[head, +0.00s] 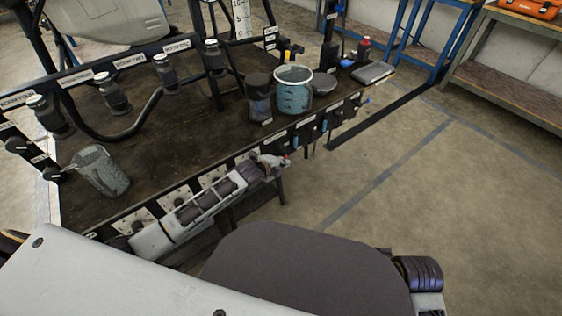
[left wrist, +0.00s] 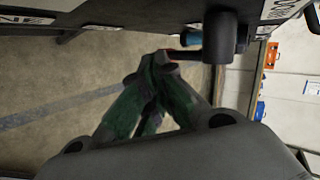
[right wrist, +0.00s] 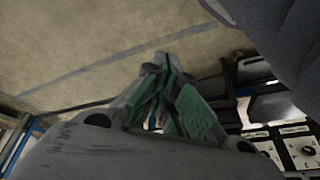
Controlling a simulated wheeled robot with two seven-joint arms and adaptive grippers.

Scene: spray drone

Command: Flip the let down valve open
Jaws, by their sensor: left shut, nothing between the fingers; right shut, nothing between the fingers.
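A row of small valves (head: 323,124) with blue handles is mounted along the front edge of the workbench (head: 140,160). Their labels are too small to read, so I cannot tell which is the let down valve. My left gripper (head: 276,161) is shut and empty beside this front edge. In the left wrist view its green-padded fingertips (left wrist: 165,60) are close to a black valve body (left wrist: 221,35), with a small red-orange part near the tips. I cannot tell whether they touch. My right gripper (right wrist: 165,62) is shut and empty over the floor, away from the bench front.
Several black valves (head: 113,92) hang on a rail at the back left. Open floor (head: 420,190) lies to the right.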

